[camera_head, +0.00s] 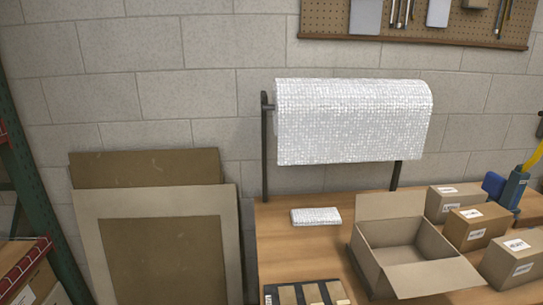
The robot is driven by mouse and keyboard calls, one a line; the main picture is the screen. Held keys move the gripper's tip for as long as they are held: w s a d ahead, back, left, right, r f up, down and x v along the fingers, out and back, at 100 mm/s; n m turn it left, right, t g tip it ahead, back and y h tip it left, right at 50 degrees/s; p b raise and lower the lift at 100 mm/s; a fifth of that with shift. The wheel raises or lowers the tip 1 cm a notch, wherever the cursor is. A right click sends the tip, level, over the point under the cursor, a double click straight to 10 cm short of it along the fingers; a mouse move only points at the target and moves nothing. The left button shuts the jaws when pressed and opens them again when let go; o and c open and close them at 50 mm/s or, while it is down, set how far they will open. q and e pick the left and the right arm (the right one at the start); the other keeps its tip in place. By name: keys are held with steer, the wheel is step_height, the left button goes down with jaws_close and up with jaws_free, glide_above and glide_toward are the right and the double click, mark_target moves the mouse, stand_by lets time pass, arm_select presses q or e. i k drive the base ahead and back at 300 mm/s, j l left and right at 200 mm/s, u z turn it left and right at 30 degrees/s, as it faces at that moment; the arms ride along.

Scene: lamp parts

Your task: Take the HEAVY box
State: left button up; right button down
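Three closed cardboard boxes with white labels stand at the right of the wooden table: a back one (441,209), a darker brown middle one (469,236) and a front one (508,268) near the right edge. More cardboard boxes (38,284) are partly visible on a shelf at the lower left. Neither of my grippers is in view.
A roll of bubble wrap (350,120) hangs on a stand behind the table. A folded wrap packet (316,217) and a dark tray (271,296) lie on the table (285,250). A blue tool (515,188) is at the back right. Flat panels (90,240) lean on the wall.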

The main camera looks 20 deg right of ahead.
mark_target(508, 262)
steer(key=l+z, duration=0.95)
